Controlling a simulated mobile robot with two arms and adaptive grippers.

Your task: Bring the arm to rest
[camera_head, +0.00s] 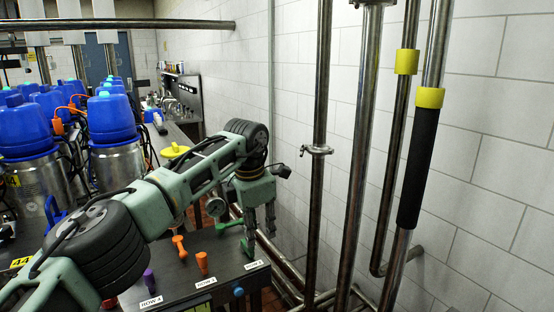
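My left arm (190,180) comes in from the left and reaches across a dark valve table (200,284). My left gripper (260,238) points down over the table's right end, near the wall pipes. Its two grey fingers appear apart with a narrow gap, and I see nothing held between them. A green valve handle (228,226) is just left of the fingers. Orange handles (180,246) and a purple handle (150,280) stand farther left. My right gripper is not in view.
Vertical metal pipes (360,150) with yellow bands (407,62) stand right of the gripper, before a white tiled wall (490,130). Blue-topped metal machines (112,118) fill the left. A horizontal pipe (120,25) crosses the upper left.

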